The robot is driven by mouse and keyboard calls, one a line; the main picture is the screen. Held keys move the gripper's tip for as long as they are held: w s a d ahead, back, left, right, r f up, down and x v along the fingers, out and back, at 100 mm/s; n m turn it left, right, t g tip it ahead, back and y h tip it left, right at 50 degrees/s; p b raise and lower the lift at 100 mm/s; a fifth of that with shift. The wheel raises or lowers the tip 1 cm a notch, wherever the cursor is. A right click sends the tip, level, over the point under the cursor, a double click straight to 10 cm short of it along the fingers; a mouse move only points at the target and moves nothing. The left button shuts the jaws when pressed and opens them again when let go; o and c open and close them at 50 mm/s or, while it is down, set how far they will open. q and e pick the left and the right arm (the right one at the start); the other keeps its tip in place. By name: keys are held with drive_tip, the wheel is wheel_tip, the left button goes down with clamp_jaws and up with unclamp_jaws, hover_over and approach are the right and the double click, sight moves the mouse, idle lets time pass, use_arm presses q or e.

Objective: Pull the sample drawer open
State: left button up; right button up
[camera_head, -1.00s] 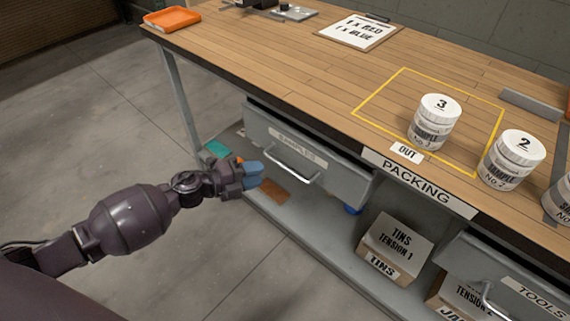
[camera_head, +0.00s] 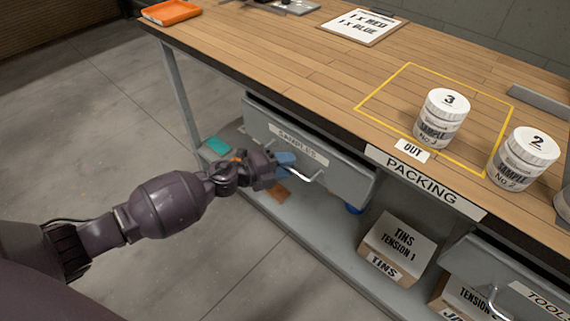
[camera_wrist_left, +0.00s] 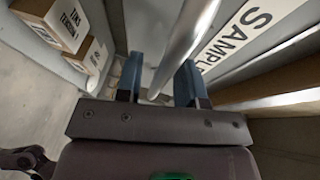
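The sample drawer (camera_head: 345,182) is the grey front labelled SAMPLES under the left part of the workbench. Its pale bar handle (camera_head: 317,177) is partly hidden behind my left gripper (camera_head: 285,163). The left gripper is at the handle, its blue fingers apart. In the left wrist view, the handle (camera_wrist_left: 186,45) runs between the two open fingers (camera_wrist_left: 160,82), with a gap visible beside it, and the SAMPLES label (camera_wrist_left: 240,32) is to the right. The drawer front looks roughly in line with the bench frame.
The bench top (camera_head: 300,75) carries white sample jars (camera_head: 440,117) and an orange tray (camera_head: 170,12). A tools drawer (camera_head: 505,268) is at the lower right. The floor (camera_head: 90,130) in front is clear.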

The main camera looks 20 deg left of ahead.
use_arm(q)
drive_tip(key=c, duration=0.5)
clamp_jaws()
use_arm(e)
drive_tip(key=shift+s+d+f, duration=0.1)
drive_tip(key=shift+s+f, duration=0.25)
drive_tip(key=shift+s, duration=0.2)
use_arm(q)
drive_tip(key=shift+s, duration=0.1)
drive_tip(key=s+a+p, duration=0.2)
drive_tip(key=s+a, duration=0.2)
drive_tip(key=s, duration=0.8)
drive_tip(key=s+a+p, duration=0.3)
drive_tip(key=s+a, duration=0.2)
drive_tip(key=s, duration=0.7)
drive_tip(key=shift+s, duration=0.4)
use_arm(e)
drive_tip(key=shift+w+r+m, duration=0.2)
drive_tip(key=shift+r+m, duration=0.2)
drive_tip(key=shift+r, duration=1.45)
use_arm(q)
drive_tip(key=shift+a, duration=0.1)
